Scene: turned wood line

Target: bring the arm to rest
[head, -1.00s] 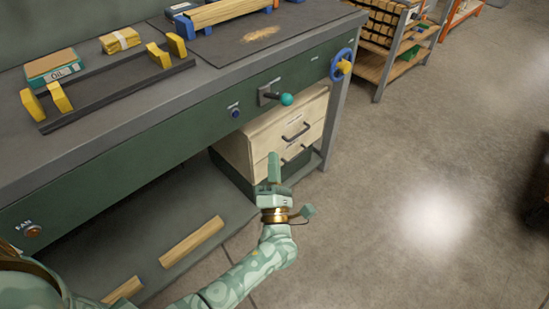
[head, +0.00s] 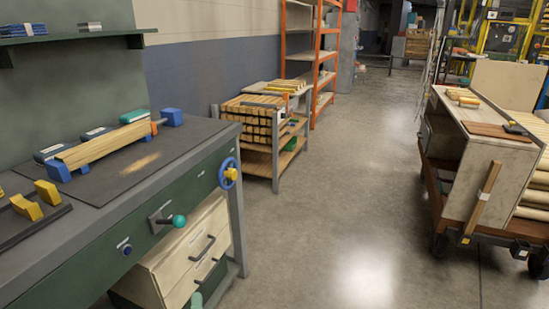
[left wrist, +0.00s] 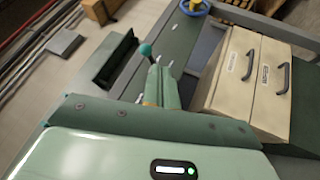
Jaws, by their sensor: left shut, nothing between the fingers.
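My left gripper shows only as a pale green tip (head: 196,300) at the bottom edge of the head view, in front of the drawers. In the left wrist view its fingers (left wrist: 158,85) are together with nothing between them, apart from the drawer fronts. The rest of my left arm is out of the head view. My right gripper is in neither view.
The green bench carries a teal-knobbed lever (head: 178,221), a blue handwheel (head: 228,172) and pale drawers (head: 195,250). A wood-stacked cart (head: 262,165) stands behind. A loaded trolley (head: 480,190) stands right. The floor between is clear.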

